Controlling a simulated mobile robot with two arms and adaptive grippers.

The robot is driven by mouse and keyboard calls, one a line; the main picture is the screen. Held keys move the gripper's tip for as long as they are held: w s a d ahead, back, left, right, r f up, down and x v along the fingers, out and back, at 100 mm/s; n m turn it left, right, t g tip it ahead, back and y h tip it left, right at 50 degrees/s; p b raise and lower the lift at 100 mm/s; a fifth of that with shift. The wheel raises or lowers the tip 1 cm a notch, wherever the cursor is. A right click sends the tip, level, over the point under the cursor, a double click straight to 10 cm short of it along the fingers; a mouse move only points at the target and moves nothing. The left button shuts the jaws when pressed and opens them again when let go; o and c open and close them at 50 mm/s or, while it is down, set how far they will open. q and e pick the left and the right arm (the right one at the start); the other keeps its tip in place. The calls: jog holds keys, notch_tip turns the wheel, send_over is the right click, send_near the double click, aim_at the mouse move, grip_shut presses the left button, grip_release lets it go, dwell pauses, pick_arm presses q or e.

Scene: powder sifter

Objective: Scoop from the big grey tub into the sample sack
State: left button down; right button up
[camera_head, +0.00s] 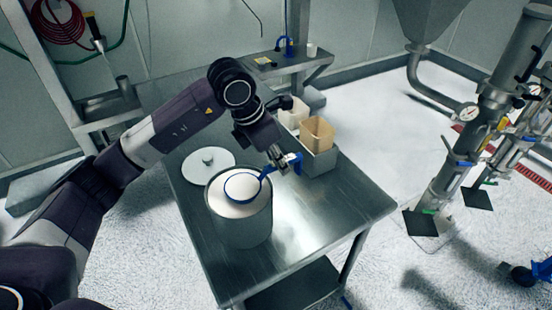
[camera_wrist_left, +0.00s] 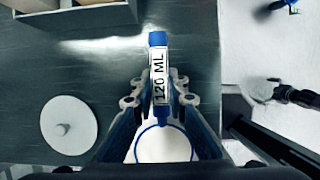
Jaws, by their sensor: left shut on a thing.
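My left gripper (camera_head: 283,164) is shut on the blue handle of a scoop (camera_head: 266,172). The wrist view shows the handle (camera_wrist_left: 158,75), labelled 120 ML, between the fingers (camera_wrist_left: 158,100). The scoop's blue-rimmed bowl looks white inside and is over the mouth of the big grey tub (camera_head: 241,226). I cannot tell whether it touches the white powder there. A tan open sack (camera_head: 317,133), which looks like the sample sack, stands in a grey metal bin (camera_head: 320,163) behind and right of the tub.
A round white lid (camera_head: 208,165) with a knob lies on the steel table (camera_head: 340,210), left of the tub. A whitish container (camera_head: 293,112) stands beside the tan sack. The table is clear to the right of the tub. Metal pipework (camera_head: 470,150) stands at the right.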

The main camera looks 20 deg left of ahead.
pick_arm(q)
jog(key=shift+r+p, duration=1.25)
jog(key=shift+r, duration=1.75)
jog(key=shift+w+a, duration=0.1)
jog(key=shift+w, duration=0.05)
jog(key=shift+w+a+f+n+g+h+p, duration=0.15)
jog(key=shift+w+a+n+g+h, duration=0.2)
jog(key=shift+g+h, duration=0.3)
jog(key=shift+w+a+f+n+g+h+p, duration=0.1)
jog(key=shift+w+a+f+g+h+p, duration=0.1)
jog(key=shift+w+a+g+h, duration=0.45)
jog(key=shift+w+a+f+n+g+h+p, duration=0.15)
jog(key=shift+n+g+h, duration=0.2)
jog(key=shift+h, duration=0.55)
jog(key=shift+s, duration=0.1)
jog(key=shift+s+d+r+m+t+y+b, duration=0.15)
jog(key=shift+s+d+r+m+t+y, duration=0.2)
jog(key=shift+r+t+y, duration=0.35)
jog(key=shift+s+d+r+m+t+y+b, duration=0.2)
jog(key=shift+s+d+r+t+y, duration=0.2)
jog(key=shift+d+r+t+y, duration=0.25)
jog(key=shift+s+d+r+m+t+y+b, duration=0.15)
jog(key=shift+s+d+r+m+t+y, duration=0.2)
jog(key=shift+r+y, duration=0.4)
